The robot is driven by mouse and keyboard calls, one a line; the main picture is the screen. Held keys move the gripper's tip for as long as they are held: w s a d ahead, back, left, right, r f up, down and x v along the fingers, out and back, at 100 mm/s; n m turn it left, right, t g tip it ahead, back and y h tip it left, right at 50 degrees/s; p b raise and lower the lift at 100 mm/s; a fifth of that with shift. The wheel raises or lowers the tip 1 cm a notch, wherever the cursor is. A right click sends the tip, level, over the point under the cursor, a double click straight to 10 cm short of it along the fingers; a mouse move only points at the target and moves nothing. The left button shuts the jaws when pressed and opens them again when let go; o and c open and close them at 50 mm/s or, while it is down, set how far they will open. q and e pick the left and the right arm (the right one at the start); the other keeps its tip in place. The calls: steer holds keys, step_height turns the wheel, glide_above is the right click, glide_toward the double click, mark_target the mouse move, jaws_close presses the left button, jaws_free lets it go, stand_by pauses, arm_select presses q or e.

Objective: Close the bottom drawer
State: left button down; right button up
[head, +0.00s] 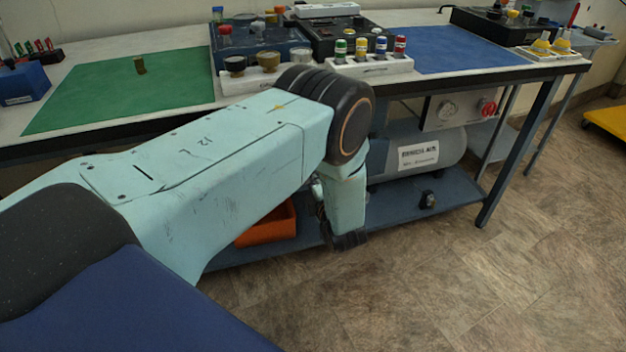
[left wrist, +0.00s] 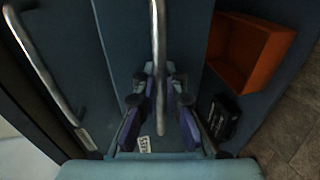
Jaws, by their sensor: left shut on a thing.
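In the left wrist view a long metal bar handle (left wrist: 158,38) runs down the middle, in front of a blue-grey drawer front (left wrist: 185,40). My left gripper (left wrist: 159,92) has a finger on each side of this handle and is shut on it. A second drawer front with a similar handle (left wrist: 42,72) lies to the left. How far the gripped drawer stands out is not clear. In the head view my left gripper (head: 347,240) points down in front of the bench, and my arm hides the drawers. My right gripper is not in view.
An orange bin (head: 268,226) sits on the low blue shelf (head: 440,197), beside a grey cylinder tank (head: 440,150). The bin is also at the right of the wrist view (left wrist: 250,50). The bench top carries a green mat (head: 110,90) and bottles. The floor (head: 500,280) in front is clear.

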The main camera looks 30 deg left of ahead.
mark_target(309, 188)
arm_select(q)
steer(key=shift+w+a, duration=0.1)
steer(key=b+x, duration=0.1)
steer(key=x, duration=0.1)
steer(key=r+b+x, duration=0.1)
steer(key=x, duration=0.1)
steer(key=shift+w+a+f, duration=0.1)
steer(key=shift+a, duration=0.05)
steer(key=c, duration=1.7)
jaws_free()
steer(key=v, duration=1.2)
